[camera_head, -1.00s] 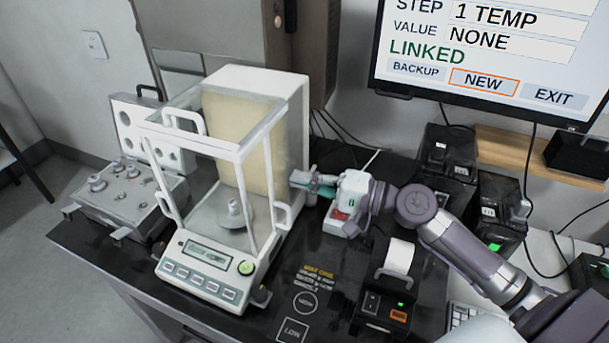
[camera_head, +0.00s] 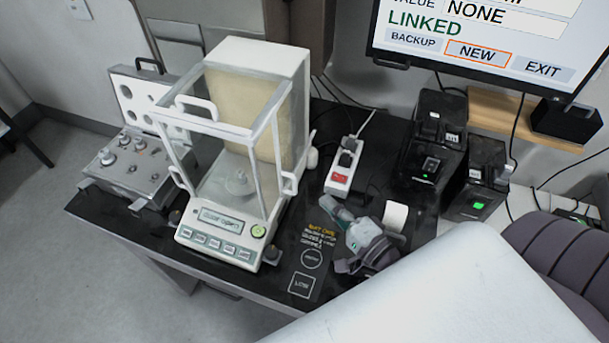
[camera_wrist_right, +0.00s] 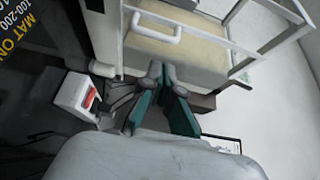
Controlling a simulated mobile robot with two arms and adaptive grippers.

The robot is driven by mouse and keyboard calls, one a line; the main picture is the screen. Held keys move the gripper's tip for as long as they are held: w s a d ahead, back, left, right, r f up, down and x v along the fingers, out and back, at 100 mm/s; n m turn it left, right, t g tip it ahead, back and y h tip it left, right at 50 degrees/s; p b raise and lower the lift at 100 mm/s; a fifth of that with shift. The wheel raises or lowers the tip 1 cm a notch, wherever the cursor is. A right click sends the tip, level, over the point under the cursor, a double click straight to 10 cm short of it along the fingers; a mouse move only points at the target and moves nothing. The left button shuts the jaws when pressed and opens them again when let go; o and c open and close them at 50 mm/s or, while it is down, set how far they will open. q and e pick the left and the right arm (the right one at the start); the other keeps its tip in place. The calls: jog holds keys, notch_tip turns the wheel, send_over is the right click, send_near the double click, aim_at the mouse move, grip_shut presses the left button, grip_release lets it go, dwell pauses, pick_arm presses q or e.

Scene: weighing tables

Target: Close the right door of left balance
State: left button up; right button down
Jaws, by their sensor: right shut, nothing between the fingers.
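The left balance (camera_head: 222,226) has a clear draft shield with white frames and a tan back panel. Its right door handle (camera_head: 289,184) is near the front right post, and the glass makes the door's exact position hard to tell. My right gripper (camera_head: 333,207) is beside the balance on its right, apart from the handle, over the dark table. In the right wrist view its teal fingers (camera_wrist_right: 163,75) are together and empty, close to the balance's side; a white handle (camera_wrist_right: 152,27) shows beyond them. My left gripper is not in view.
A power strip (camera_head: 343,168) with a red switch lies behind my right gripper. Black boxes (camera_head: 432,140) are at the back right.

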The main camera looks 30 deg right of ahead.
jog(key=w+a+p, duration=0.1)
jog(key=w, duration=0.7)
jog(key=shift+a+p, duration=0.35)
jog(key=shift+p, duration=0.05)
jog(key=shift+w, duration=0.1)
jog(key=s+a+p, duration=0.2)
jog(key=s+a, duration=0.3)
jog(key=a, duration=0.1)
jog(key=shift+s, duration=0.2)
jog(key=shift+f, duration=0.15)
jog(key=shift+a, duration=0.1)
